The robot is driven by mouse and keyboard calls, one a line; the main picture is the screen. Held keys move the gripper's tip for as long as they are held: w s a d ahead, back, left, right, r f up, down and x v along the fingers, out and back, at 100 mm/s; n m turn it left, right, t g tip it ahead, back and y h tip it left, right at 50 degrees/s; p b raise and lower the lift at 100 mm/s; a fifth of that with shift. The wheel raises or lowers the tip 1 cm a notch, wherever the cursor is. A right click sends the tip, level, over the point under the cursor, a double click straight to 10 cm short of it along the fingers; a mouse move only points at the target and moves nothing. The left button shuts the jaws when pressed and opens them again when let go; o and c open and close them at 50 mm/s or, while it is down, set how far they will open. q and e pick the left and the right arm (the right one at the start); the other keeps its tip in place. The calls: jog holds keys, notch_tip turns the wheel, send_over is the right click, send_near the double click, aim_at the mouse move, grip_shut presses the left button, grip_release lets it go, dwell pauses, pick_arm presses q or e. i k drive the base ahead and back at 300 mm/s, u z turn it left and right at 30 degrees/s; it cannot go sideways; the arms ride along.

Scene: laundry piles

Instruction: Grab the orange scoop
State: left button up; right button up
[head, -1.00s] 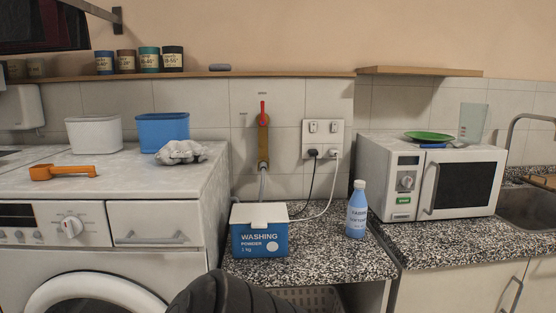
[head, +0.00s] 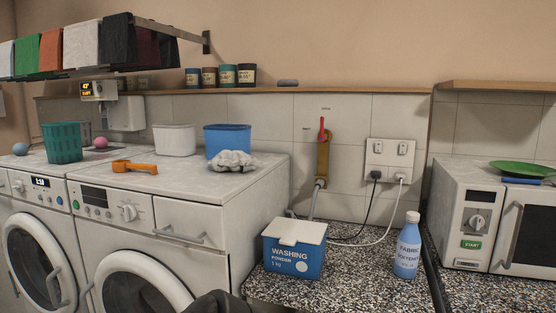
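The orange scoop (head: 134,166) lies on top of the right-hand washing machine (head: 215,185), near its front left part. Its bowl end points left and its handle points right. Nothing touches it from above. A dark rounded shape shows at the bottom edge of the head view and seems to be part of my own arm. Neither of my grippers is in view.
Behind the scoop stand a white tub (head: 174,140) and a blue tub (head: 227,140), with a crumpled grey cloth (head: 232,161) in front. A green basket (head: 62,143) stands to the left. A washing powder box (head: 294,250) and softener bottle (head: 407,246) stand on the speckled counter.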

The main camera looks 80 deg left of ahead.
aim_at(120, 166)
jog(key=u, duration=2.8)
